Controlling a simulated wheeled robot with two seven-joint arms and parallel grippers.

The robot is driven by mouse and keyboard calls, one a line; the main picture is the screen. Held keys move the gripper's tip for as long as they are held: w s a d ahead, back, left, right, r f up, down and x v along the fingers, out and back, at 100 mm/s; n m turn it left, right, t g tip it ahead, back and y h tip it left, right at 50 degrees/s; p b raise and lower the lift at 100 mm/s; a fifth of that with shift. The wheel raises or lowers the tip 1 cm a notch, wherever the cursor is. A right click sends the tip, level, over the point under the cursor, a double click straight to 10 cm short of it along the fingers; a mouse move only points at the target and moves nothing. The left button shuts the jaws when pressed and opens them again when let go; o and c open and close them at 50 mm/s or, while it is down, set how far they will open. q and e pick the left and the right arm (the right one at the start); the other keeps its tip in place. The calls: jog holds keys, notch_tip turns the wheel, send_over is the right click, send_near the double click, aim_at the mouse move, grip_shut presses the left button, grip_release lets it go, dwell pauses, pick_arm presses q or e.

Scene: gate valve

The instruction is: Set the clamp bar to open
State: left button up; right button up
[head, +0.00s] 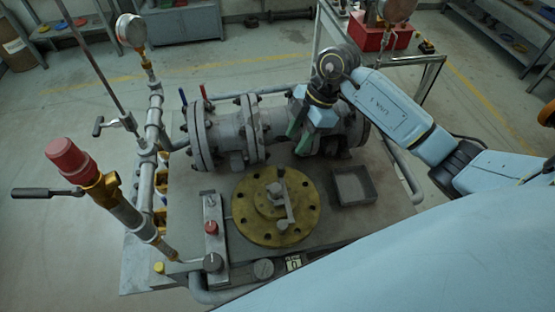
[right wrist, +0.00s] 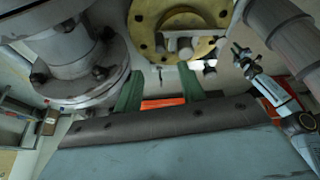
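A round yellow flange (head: 247,222) with bolt holes lies on the grey bench top. On it is a grey hub with a light grey bar (head: 286,208), which I take for the clamp bar; it runs from the hub towards the flange's near edge. In the right wrist view the yellow flange (right wrist: 143,22) is at the top, with grey parts at its near side. My right gripper (head: 298,142) is over the grey pipe, beyond the flange. Its green fingers (right wrist: 159,78) are apart with nothing between them. My left gripper is not in view.
A large grey flanged pipe (head: 228,133) stands behind the yellow flange. A grey open tray (head: 353,187) sits to its right. A strip with knobs (head: 211,228) lies to its left. A red-capped valve (head: 70,160) and a gauge (head: 131,30) rise at the left.

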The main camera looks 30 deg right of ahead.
aim_at(282, 166)
jog(key=x, duration=0.6)
jog(key=shift+s+a, duration=0.15)
jog(key=shift+s, duration=0.05)
jog(key=x, duration=0.4)
jog(key=shift+w, duration=0.1)
jog(key=shift+a+f, duration=0.1)
jog(key=shift+f, duration=0.2)
jog(key=shift+a+f, duration=0.1)
jog(key=shift+f, duration=0.2)
jog(key=shift+c, duration=0.4)
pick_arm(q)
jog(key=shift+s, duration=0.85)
pick_arm(e)
grip_shut()
